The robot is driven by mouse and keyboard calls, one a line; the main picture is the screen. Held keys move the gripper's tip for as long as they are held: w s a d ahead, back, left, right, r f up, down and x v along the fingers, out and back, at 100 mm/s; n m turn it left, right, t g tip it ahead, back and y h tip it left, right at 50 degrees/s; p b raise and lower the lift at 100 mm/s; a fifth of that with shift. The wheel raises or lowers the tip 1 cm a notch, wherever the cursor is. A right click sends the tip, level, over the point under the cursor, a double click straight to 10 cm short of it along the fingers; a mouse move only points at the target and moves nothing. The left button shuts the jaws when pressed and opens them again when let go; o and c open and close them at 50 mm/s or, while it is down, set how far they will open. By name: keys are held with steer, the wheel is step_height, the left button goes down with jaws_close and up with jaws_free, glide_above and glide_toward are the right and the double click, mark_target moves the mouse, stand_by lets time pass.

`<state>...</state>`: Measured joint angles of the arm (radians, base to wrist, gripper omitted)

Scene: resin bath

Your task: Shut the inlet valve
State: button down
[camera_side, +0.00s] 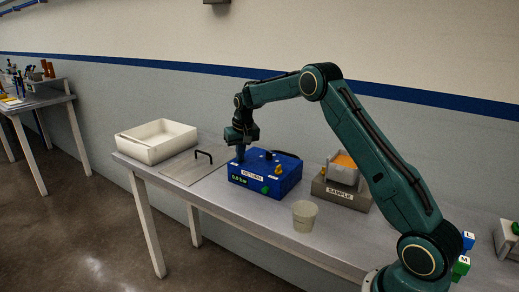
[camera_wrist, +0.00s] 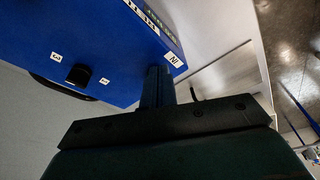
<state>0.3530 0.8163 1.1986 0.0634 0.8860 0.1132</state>
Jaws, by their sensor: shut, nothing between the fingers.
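The blue unit (camera_side: 265,178) stands on the bench with a "RETURN" label and a "0.0 bar" readout on its front. My gripper (camera_side: 240,156) points down at its left end, fingers shut. In the wrist view, the fingers (camera_wrist: 155,88) are beside the "IN" label (camera_wrist: 174,63) on the unit's edge. No inlet valve handle is clearly visible there; the fingers may hide it, and I cannot tell whether they touch anything. A black knob (camera_side: 268,155) is on the unit's top; a black knob (camera_wrist: 78,75) between two small white labels also shows in the wrist view. A yellow part (camera_side: 279,169) sits near the front right.
A metal plate with a black handle (camera_side: 203,154) lies left of the unit, beyond it a white tray (camera_side: 158,132). A pale cup (camera_side: 304,216) stands front right. A grey "SAMPLE" block (camera_side: 340,194) carries an open container with orange contents to the right.

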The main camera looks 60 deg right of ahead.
steer(key=shift+s+d, duration=0.2)
steer(key=shift+d, duration=0.25)
steer(key=shift+s+d, duration=0.2)
steer(key=shift+d, duration=0.25)
steer(key=shift+s, duration=0.4)
stand_by(0.8)
steer(key=w+v, duration=0.1)
steer(key=v, duration=0.4)
steer(key=shift+d+r, duration=0.25)
steer(key=shift+r, duration=0.3)
steer(key=shift+w+a+r, duration=0.25)
steer(key=shift+w+a, duration=0.05)
steer(key=shift+a, duration=0.25)
steer(key=shift+w+a+r, duration=0.2)
steer(key=shift+w+a, duration=0.1)
steer(key=shift+a, duration=0.3)
steer(key=shift+f, duration=0.1)
